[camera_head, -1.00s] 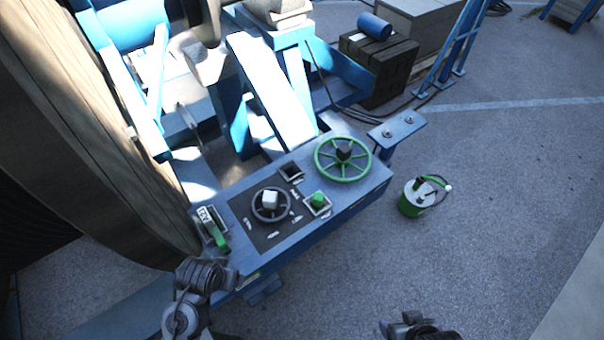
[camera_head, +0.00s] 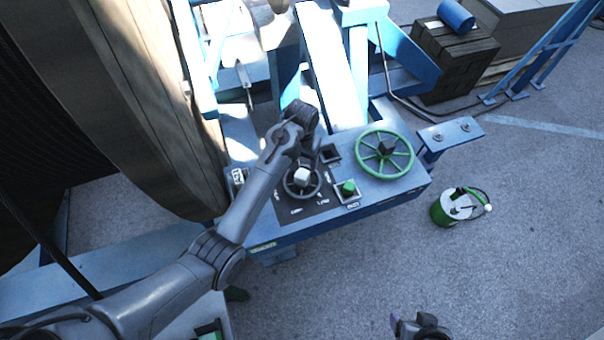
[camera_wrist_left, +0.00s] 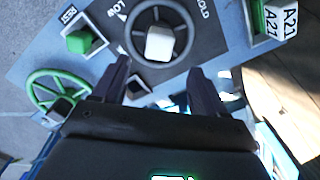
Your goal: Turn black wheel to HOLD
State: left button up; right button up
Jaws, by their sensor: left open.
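The black wheel (camera_head: 315,189) with a white block (camera_head: 302,175) at its hub sits on the dark plate of the blue control panel. My left gripper (camera_head: 308,152) is just behind the wheel, reaching over the panel. In the left wrist view, the black wheel (camera_wrist_left: 194,38) lies ahead of the left gripper (camera_wrist_left: 160,65), whose two fingers are apart with nothing between them. Contact with the rim cannot be told. The HOLD label (camera_wrist_left: 204,9) is beside the wheel, with LOW on the other side. My right gripper (camera_head: 420,326) is partly visible at the bottom edge; its jaws are unclear.
A green handwheel (camera_head: 385,155), a green button (camera_head: 348,188) and a dark square fixture (camera_head: 330,153) share the panel. A large wooden reel (camera_head: 130,90) stands left. A green-and-white canister (camera_head: 455,207) stands on open pavement to the right.

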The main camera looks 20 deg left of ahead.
aim_at(302, 174)
pick_arm(q)
notch_tip(302, 174, down, 10)
jog(key=shift+f, duration=0.2)
dwell(0.3)
